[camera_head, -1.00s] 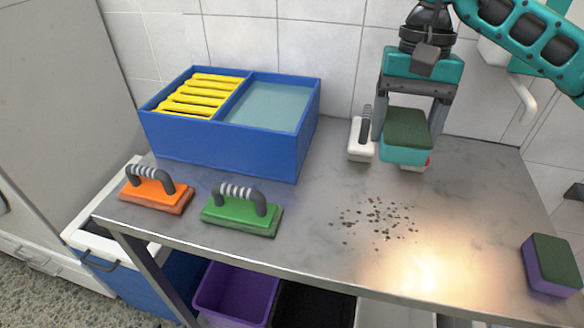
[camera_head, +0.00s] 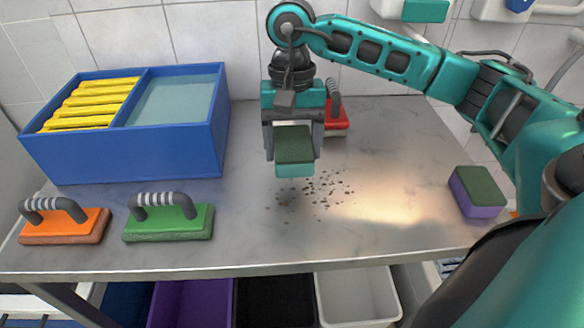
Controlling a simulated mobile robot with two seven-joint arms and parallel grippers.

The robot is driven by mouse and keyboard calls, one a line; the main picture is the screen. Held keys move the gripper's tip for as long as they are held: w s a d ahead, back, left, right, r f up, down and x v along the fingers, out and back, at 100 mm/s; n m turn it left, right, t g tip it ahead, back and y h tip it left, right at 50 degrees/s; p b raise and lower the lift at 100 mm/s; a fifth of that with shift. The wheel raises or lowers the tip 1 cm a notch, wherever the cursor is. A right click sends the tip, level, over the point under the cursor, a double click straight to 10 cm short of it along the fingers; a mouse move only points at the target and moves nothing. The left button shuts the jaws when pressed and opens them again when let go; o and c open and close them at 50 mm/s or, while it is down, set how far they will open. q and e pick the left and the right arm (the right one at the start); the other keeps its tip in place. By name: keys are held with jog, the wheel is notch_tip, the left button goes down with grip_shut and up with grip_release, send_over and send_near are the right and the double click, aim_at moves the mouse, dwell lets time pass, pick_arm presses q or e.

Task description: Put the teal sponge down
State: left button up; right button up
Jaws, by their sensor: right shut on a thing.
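The teal sponge (camera_head: 294,170) has a dark green scouring top. My right gripper (camera_head: 294,140) is shut on it, with one finger on each side. The sponge is over the back middle of the grey table, at the upper left edge of a patch of dark crumbs (camera_head: 318,190). I cannot tell whether its underside touches the table. My left gripper is not in view.
A blue two-part bin (camera_head: 120,150) with yellow slats stands back left. Orange (camera_head: 65,222) and green (camera_head: 168,220) handled scrubbers lie at the front left. A red scrubber (camera_head: 336,118) is behind my gripper. A purple sponge (camera_head: 477,192) lies right. The table's middle front is clear.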

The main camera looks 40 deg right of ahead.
aim_at(293, 182)
jog(key=shift+f, duration=2.85)
jog(key=shift+f+b, duration=0.15)
jog(key=shift+b, duration=0.15)
jog(key=o, duration=1)
